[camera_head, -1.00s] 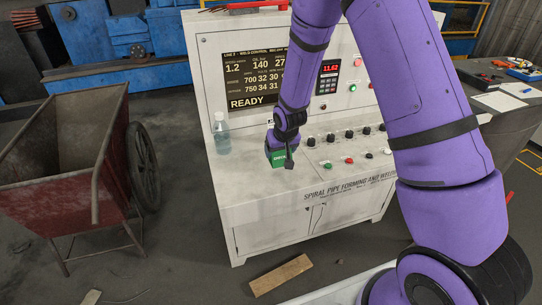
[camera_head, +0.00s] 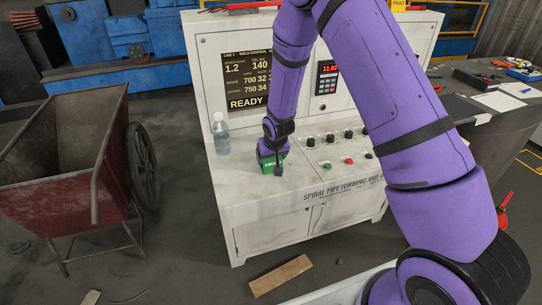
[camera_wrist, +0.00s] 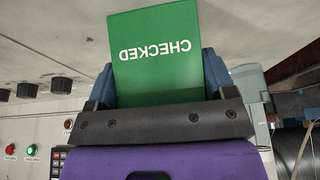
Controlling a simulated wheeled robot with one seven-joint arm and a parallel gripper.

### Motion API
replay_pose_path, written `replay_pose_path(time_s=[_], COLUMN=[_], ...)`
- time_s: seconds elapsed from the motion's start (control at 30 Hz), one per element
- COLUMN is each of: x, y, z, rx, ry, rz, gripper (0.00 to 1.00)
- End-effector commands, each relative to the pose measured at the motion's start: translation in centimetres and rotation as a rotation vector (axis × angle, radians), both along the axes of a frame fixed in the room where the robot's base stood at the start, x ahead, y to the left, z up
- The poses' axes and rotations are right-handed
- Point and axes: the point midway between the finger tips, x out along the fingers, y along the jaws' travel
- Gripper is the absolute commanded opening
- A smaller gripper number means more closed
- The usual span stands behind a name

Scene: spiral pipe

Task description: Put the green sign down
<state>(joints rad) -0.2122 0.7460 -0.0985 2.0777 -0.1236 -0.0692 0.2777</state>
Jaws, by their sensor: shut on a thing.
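The green sign (camera_wrist: 158,55) fills the upper middle of the wrist view, with the white word CHECKED upside down on it. In the head view the green sign (camera_head: 270,166) shows as a small green patch at my gripper (camera_head: 272,158), over the left part of the white console's sloping top. My gripper partly hides the sign there. I cannot tell whether the sign touches the console surface.
A clear bottle (camera_head: 221,134) stands on the console (camera_head: 235,190), left of my gripper. Black knobs (camera_head: 326,138) and coloured buttons (camera_head: 349,161) are to the right. The console top in front of the bottle is bare. A red cart (camera_head: 62,190) stands on the floor at left.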

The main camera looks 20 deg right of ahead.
Motion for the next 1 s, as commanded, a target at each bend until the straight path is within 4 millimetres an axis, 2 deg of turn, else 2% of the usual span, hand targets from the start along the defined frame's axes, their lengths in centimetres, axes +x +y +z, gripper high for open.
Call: replay_pose_path(time_s=[0.03,0.1,0.13,0.47,0.57,1.0], x=[0.0,0.0,0.0,-0.1,-0.5,-3.2], y=[0.0,0.0,0.0,0.0,0.0,0.0], z=[-0.1,-0.1,-0.1,0.5,1.5,8.3], rx=[0.000,0.000,0.000,0.000,0.000,0.001], ry=[0.000,0.000,0.000,-0.001,0.000,-0.003], rz=[0.000,0.000,0.000,0.000,0.000,-0.001], gripper=[0.81,0.97,1.00,1.00,1.00,1.00])
